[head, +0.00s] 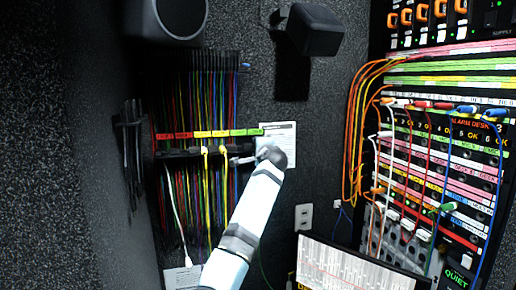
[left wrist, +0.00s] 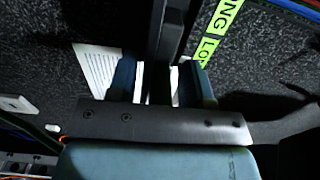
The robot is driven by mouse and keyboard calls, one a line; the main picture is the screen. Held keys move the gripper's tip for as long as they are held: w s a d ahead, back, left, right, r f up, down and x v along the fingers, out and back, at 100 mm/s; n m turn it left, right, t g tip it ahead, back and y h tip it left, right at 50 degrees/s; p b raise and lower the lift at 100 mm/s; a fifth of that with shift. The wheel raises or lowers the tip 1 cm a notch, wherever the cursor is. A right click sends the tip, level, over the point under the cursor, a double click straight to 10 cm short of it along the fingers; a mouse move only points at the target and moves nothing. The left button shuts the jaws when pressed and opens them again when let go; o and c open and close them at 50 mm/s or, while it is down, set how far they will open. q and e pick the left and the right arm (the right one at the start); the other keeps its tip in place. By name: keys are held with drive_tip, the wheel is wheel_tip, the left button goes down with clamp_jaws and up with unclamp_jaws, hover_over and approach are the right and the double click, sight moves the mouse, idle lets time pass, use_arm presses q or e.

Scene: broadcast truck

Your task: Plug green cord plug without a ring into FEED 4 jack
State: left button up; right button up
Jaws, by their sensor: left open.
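My left gripper (head: 238,161) is at the right end of a dark cord rack (head: 180,153) on the back wall, pointing left beneath the green label strip. In the left wrist view its two fingers (left wrist: 160,82) stand apart, with a dark bar end of the rack (left wrist: 168,30) ahead of and between them. No plug shows clearly between the fingers. A thin green cord (head: 262,262) hangs below the arm; its plug end is hidden. A green plug (head: 448,206) sits in the right jack panel; I cannot tell whether it has a ring. The FEED 4 label is unreadable. My right gripper is not in view.
Many coloured cords (head: 200,95) hang at the rack. A white sheet (head: 285,135) is on the wall behind my gripper. The jack panel (head: 440,150) is at right, with orange cords (head: 352,140) looping beside it. A monitor (head: 350,268) stands at the bottom.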

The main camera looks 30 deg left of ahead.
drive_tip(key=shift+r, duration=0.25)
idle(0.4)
use_arm(q)
drive_tip(key=shift+r, duration=0.1)
clamp_jaws()
drive_tip(key=o, duration=0.7)
unclamp_jaws()
drive_tip(key=shift+o, duration=0.2)
drive_tip(key=shift+s+d, duration=0.1)
drive_tip(key=shift+d, duration=0.05)
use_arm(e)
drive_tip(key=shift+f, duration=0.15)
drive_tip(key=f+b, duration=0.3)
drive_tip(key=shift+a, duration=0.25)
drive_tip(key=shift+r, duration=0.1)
use_arm(q)
drive_tip(key=v, duration=1.3)
drive_tip(key=shift+s, duration=0.2)
